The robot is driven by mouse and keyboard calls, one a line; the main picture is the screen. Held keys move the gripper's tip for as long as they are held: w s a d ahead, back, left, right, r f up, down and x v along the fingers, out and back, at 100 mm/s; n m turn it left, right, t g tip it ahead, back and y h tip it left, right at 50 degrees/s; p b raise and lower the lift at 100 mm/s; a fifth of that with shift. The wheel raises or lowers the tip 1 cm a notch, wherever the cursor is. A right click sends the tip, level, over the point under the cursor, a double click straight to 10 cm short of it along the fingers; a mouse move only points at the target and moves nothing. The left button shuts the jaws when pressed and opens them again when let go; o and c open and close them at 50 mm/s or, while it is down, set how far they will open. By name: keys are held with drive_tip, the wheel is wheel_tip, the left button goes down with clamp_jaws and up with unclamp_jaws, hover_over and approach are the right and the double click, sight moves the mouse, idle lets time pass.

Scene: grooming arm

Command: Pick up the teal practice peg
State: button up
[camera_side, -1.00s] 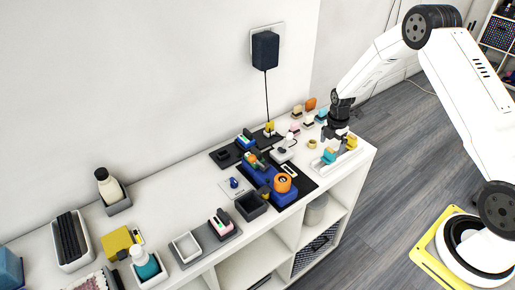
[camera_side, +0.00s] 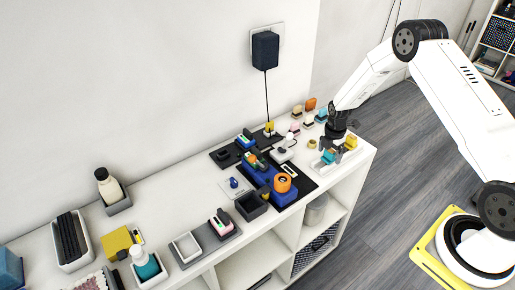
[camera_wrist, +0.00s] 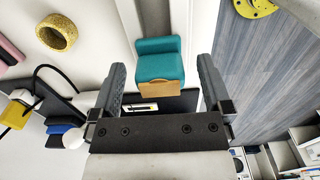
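In the wrist view the peg (camera_wrist: 160,62) is a teal block with a tan-orange lower edge. My gripper (camera_side: 332,147) is just above it, pointing down. In the wrist view my gripper (camera_wrist: 162,72) is open, with one dark finger on each side of the peg and a gap on both sides. The side view does not clearly show how far the fingertips reach down around the peg.
A black mat (camera_side: 305,183) with blue and orange pieces lies to the left.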

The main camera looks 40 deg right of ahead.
drive_tip(key=c, duration=1.2)
drive_tip(key=shift+r, duration=0.1)
drive_tip(key=shift+c, duration=0.2)
drive_tip(key=shift+r, duration=0.8)
drive_tip(key=s+a+r, duration=0.4)
drive_tip(key=s+r, duration=0.7)
drive_tip(key=s, duration=0.2)
drive_tip(key=shift+s, duration=0.2)
drive_tip(key=shift+r, duration=0.1)
